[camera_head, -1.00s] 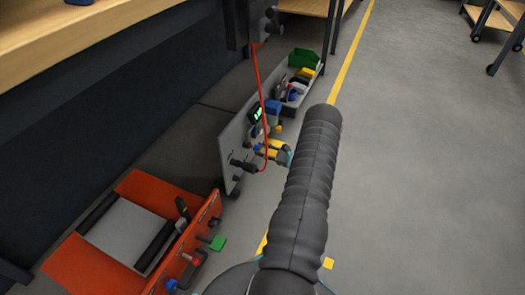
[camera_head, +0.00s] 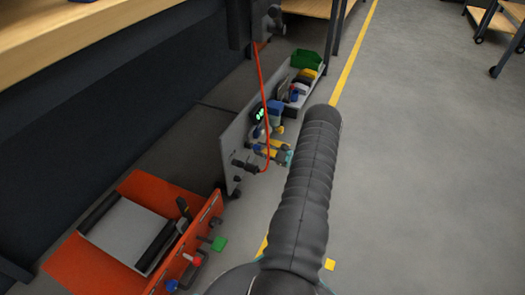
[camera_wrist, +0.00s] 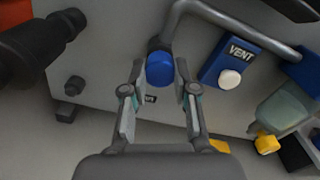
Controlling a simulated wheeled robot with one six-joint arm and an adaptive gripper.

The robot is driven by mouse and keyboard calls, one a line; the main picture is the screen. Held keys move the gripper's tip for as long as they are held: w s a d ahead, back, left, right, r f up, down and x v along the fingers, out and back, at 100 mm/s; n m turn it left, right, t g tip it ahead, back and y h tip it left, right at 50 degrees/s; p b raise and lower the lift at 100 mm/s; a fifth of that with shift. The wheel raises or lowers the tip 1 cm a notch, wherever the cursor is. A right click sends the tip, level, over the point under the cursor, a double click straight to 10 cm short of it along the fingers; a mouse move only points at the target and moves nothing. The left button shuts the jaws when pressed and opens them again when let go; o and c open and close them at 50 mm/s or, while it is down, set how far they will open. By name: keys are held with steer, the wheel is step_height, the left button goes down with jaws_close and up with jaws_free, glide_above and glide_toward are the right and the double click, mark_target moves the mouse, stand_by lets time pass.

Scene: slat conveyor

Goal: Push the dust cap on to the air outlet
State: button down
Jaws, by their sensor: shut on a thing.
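The blue dust cap (camera_wrist: 160,69) is round and sits between my fingertips in the wrist view, in front of the grey panel (camera_wrist: 105,45). My gripper (camera_wrist: 160,80) is shut on it, one finger on each side. I cannot tell whether the cap touches an outlet. A small dark label (camera_wrist: 149,99) shows just below the cap, partly hidden by a finger. In the head view my sleeved arm crosses the middle and the cap cannot be made out.
A grey pipe (camera_wrist: 235,22) bends close above the cap. A blue VENT block (camera_wrist: 229,60) with a white knob (camera_wrist: 229,79) is to the right. A black fitting (camera_wrist: 38,45) is at left. A red hose (camera_head: 262,85) hangs before the panel. An orange unit (camera_head: 190,262) stands nearer.

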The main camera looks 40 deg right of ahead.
steer(key=shift+w+a, duration=0.1)
steer(key=shift+w, duration=0.1)
steer(key=c, duration=0.8)
jaws_free()
steer(key=v, duration=1.2)
steer(key=shift+f, duration=0.1)
